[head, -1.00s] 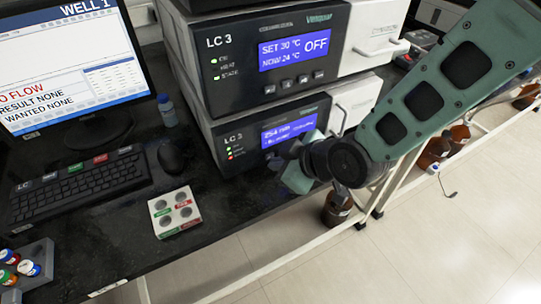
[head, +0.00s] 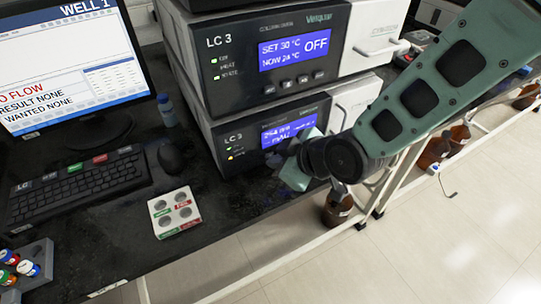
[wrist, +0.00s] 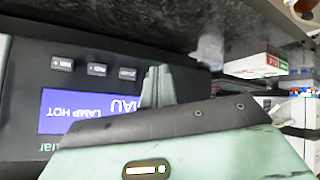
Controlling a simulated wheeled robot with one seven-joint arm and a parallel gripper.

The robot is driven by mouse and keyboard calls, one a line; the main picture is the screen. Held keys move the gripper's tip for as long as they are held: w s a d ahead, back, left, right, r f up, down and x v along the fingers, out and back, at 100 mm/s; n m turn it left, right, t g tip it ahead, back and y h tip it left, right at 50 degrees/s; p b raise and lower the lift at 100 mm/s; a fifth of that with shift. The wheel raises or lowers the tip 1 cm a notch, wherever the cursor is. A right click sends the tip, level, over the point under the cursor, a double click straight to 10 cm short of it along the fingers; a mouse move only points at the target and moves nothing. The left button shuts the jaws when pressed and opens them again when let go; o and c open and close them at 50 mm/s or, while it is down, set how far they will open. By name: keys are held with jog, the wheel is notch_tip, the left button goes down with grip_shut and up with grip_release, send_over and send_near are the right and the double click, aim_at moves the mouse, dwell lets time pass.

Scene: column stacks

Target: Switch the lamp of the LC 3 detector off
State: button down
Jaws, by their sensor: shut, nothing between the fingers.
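The LC 3 detector (head: 238,140) is the lower box of the stack. Its blue display also shows in the wrist view (wrist: 85,112), upside down, reading "LAMP HOT" and "mAU". Three dark buttons (wrist: 97,69) show beside the display in the wrist view; the button area at the fingertips is hidden. My gripper (wrist: 159,84) is shut and empty, its fingertips at or close to the button row; contact cannot be told. In the head view my gripper (head: 291,170) covers the panel's lower right.
A column oven (head: 262,60) marked LC 3 sits on the detector, showing "OFF". The monitor (head: 75,70), keyboard (head: 75,185), mouse (head: 171,158) and a white vial block (head: 174,212) stand left on the dark bench. Brown bottles (head: 337,208) stand below at right.

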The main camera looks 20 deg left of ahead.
jog(key=shift+s+d, duration=0.55)
jog(key=shift+d, duration=0.1)
jog(key=shift+s+d+b, duration=0.6)
jog(key=shift+s+d, duration=1.05)
jog(key=shift+d, duration=0.25)
jog(key=s+d+r+m+g+h+p, duration=0.1)
jog(key=s+d+r+m+h+p, duration=0.3)
jog(key=d+r, duration=0.5)
jog(key=s+d+r+m+g+h+p, duration=0.2)
jog(key=s+d+r+m+h+p, duration=0.2)
jog(key=d+r, duration=0.5)
jog(key=s+d+m, duration=0.1)
jog(key=s+d, duration=0.1)
jog(key=d, duration=0.2)
jog(key=shift+d+r+m+g, duration=0.15)
jog(key=shift+d+m+g, duration=0.15)
jog(key=shift+d+m, duration=0.1)
